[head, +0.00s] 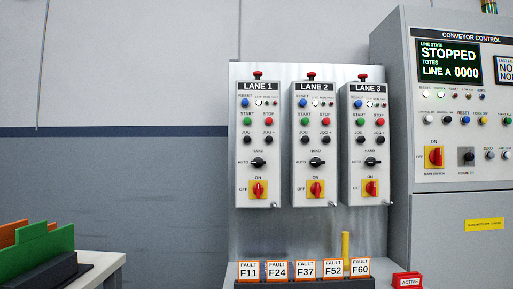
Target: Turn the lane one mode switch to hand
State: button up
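The lane one control box (258,145) is the leftmost of three grey boxes on a metal panel in the head view. Its mode switch (258,162) is a small black knob below the jog buttons. It has AUTO printed at its left and HAND above it. The knob looks turned sideways, roughly level; which end is its pointer is too small to tell. Below it is a red rotary switch (259,189) on a yellow plate, marked ON and OFF. My gripper is not in view.
Matching boxes for lane two (315,145) and lane three (369,145) stand close at the right. A conveyor control cabinet (460,120) reads STOPPED. Fault cards (305,270) stand in a row below the boxes. A table with green and orange panels (45,255) is at lower left.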

aim_at(258, 162)
jog(key=z, duration=0.65)
jog(key=i, duration=0.8)
jog(key=u, duration=0.1)
